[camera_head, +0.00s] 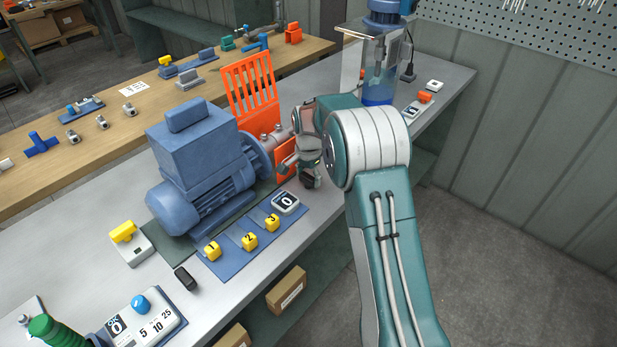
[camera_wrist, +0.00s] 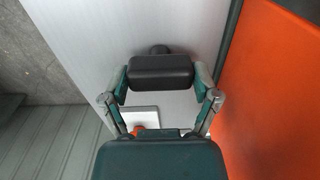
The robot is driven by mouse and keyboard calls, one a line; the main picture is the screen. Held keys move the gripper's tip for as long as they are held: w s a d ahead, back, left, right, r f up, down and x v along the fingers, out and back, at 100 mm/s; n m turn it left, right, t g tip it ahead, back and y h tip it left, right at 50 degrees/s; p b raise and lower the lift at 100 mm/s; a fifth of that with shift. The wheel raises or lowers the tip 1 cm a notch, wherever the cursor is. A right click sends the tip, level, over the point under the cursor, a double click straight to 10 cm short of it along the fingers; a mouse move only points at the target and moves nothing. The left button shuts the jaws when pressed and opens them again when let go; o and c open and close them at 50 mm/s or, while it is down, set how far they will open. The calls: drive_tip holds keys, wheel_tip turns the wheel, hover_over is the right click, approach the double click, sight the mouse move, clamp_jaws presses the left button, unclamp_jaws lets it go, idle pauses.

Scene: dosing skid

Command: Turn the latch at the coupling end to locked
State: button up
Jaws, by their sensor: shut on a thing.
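The blue motor (camera_head: 200,165) stands on the grey bench, with the coupling (camera_head: 275,141) at its right end. An orange guard (camera_head: 284,160) stands at the coupling, and an orange panel fills the right side of the wrist view (camera_wrist: 280,90). My gripper (camera_head: 309,170) is at the coupling end, close to the right of the orange guard, pointing down.
A blue plate (camera_head: 225,262) with yellow numbered blocks lies in front of the motor. A clear tank with blue liquid (camera_head: 378,90) stands at the back right. A small panel with an orange knob (camera_head: 424,98) lies beyond my arm. The bench edge runs close below my gripper.

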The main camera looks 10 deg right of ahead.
sight(307, 176)
drive_tip(key=shift+a+f, duration=0.1)
drive_tip(key=shift+f, duration=0.05)
drive_tip(key=o, duration=1)
drive_tip(key=shift+c, duration=0.2)
drive_tip(key=shift+a, duration=0.1)
drive_tip(key=shift+r, duration=0.2)
wheel_tip(307, 176, up, 10)
drive_tip(key=shift+w+r, duration=0.1)
drive_tip(key=shift+r, duration=0.75)
